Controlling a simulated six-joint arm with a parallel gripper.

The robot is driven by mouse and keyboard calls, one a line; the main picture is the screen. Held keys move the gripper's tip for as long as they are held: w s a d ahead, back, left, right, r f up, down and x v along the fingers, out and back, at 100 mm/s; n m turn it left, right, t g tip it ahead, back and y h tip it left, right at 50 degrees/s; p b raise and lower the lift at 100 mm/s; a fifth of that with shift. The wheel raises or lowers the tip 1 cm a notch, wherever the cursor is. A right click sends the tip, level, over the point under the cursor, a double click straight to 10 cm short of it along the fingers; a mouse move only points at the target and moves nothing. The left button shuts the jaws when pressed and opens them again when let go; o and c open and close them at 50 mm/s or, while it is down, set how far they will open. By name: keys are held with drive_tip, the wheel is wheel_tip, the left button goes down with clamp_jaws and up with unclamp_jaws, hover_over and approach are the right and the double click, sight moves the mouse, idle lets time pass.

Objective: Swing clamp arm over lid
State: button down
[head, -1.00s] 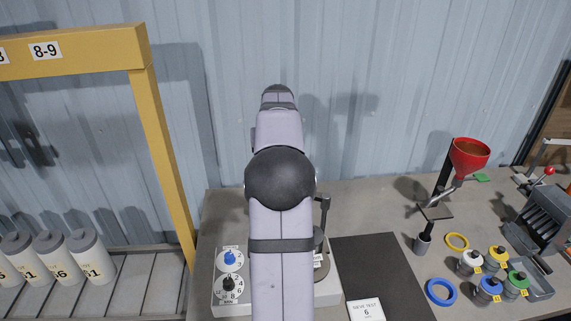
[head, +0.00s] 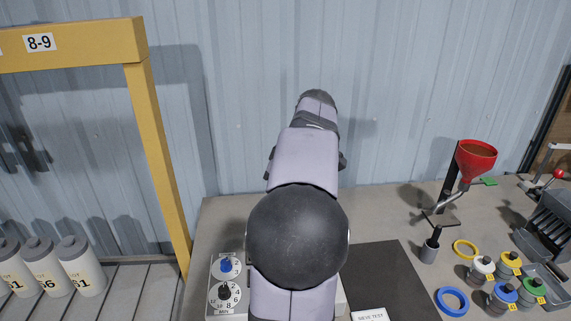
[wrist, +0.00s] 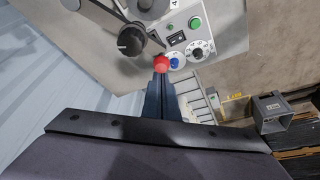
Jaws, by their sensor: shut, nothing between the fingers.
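In the wrist view, my gripper (wrist: 160,85) is shut and empty, its narrow dark fingers pointing toward the control box. A red rounded part (wrist: 161,64) shows right at the fingertips; I cannot tell whether they touch or what it belongs to. A black round-topped part with thin dark rods (wrist: 131,40) is just left of it, perhaps part of the clamp. The lid and clamp arm cannot be made out clearly. In the head view, my own arm hides the gripper and most of the machine, leaving its dial panel (head: 226,285) visible.
In the head view, a dark mat (head: 385,275), a red funnel (head: 475,160) and several small bottles are to the right. A yellow frame (head: 155,150) stands left.

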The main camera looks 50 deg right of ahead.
drive_tip(key=s+a+n+y+b, duration=0.1)
drive_tip(key=s+n, duration=0.3)
drive_tip(key=s, duration=0.3)
idle(0.6)
drive_tip(key=shift+a, duration=0.1)
drive_tip(key=w+a+r, duration=0.1)
drive_tip(key=w+a, duration=0.1)
drive_tip(key=w, duration=0.2)
drive_tip(key=v, duration=1)
drive_tip(key=shift+d, duration=0.2)
drive_tip(key=shift+s, duration=0.1)
